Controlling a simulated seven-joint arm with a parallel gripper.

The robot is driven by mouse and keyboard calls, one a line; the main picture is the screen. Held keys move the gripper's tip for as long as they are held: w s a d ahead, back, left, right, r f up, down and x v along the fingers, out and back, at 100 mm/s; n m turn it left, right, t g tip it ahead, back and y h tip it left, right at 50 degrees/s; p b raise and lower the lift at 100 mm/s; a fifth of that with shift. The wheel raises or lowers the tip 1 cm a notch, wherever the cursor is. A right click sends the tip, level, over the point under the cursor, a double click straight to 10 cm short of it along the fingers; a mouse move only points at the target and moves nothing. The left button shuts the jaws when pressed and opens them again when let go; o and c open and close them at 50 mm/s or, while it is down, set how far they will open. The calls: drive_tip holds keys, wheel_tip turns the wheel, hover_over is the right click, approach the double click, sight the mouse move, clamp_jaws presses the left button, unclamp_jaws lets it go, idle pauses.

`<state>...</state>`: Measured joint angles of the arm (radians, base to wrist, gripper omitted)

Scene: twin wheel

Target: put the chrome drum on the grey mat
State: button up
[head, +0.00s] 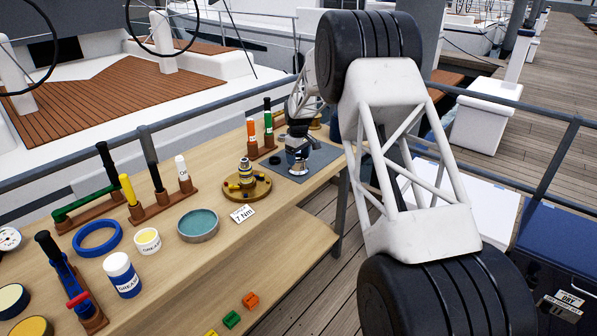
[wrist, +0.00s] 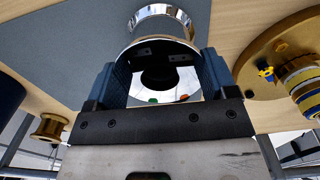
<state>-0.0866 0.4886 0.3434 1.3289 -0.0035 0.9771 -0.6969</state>
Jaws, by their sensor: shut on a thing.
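The chrome drum (wrist: 160,52) is a shiny, mirror-like cylinder between the two blue-grey fingers of my gripper (wrist: 163,76) in the wrist view. My gripper is shut on it. In the head view my gripper (head: 298,146) is at the far end of the bench, over the grey mat (head: 318,160), with shiny metal at its fingers. The mat also fills the upper left of the wrist view (wrist: 65,45). I cannot tell whether the drum touches the mat or hangs just above it.
A brass round base with a banded fitting (head: 246,183) stands just nearer than the mat. A rack with orange and green handles (head: 262,135) is close on the left. A brass spool (wrist: 50,128) shows beside the mat. Tools, tins and jars crowd the near bench.

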drive_tip(key=shift+f, duration=0.2)
idle(0.3)
drive_tip(key=o, duration=1.7)
drive_tip(key=shift+f, duration=0.15)
wheel_tip(320, 180, up, 8)
